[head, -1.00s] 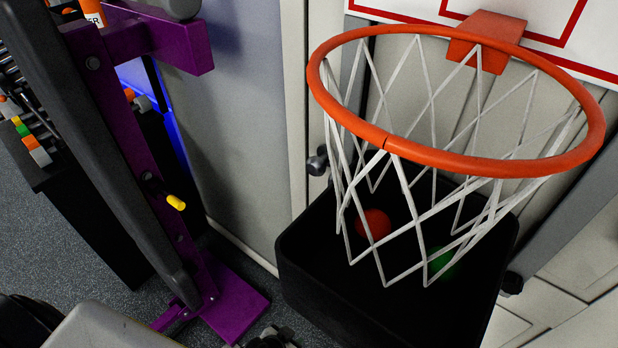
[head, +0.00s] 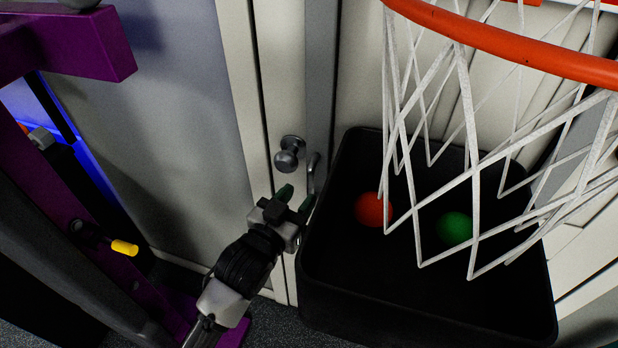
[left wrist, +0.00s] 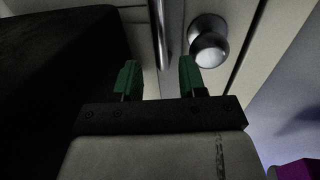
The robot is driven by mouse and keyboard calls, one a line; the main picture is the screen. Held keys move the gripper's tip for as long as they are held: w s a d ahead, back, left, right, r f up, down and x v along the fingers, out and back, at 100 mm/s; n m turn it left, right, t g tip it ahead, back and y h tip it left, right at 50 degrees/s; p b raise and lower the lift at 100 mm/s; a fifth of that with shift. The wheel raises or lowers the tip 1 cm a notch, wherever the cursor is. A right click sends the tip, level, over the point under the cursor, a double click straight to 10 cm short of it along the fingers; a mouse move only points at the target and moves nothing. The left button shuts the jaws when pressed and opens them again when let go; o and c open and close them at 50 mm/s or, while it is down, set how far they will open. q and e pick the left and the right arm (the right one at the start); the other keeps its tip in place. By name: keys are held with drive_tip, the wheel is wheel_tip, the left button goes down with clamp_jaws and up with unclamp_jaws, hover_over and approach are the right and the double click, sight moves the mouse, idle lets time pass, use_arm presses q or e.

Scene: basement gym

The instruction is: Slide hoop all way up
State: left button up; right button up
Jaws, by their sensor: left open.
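The orange hoop (head: 500,43) crosses the top right of the head view, its front rim visible and the rest cut off. Its white net (head: 475,150) hangs below. The backboard barely shows at the top edge. My left gripper (head: 296,198) is open and empty, with green fingertips, left of the net and well below the rim. A metal handle (head: 313,173) stands just beyond the fingertips. In the left wrist view, the open fingers (left wrist: 159,78) point toward this upright metal bar (left wrist: 161,35), with nothing visible between them. My right gripper is not in view.
A black bin (head: 340,290) holding a red ball (head: 373,209) and a green ball (head: 454,228) stands right of my left gripper. A round knob (head: 290,154) is on the wall, also in the wrist view (left wrist: 209,47). A purple rack (head: 90,45) is at left.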

sight(309, 183)
use_arm(q)
drive_tip(key=x, duration=0.5)
drive_tip(key=shift+w+d, duration=0.15)
drive_tip(key=shift+w, duration=0.2)
clamp_jaws()
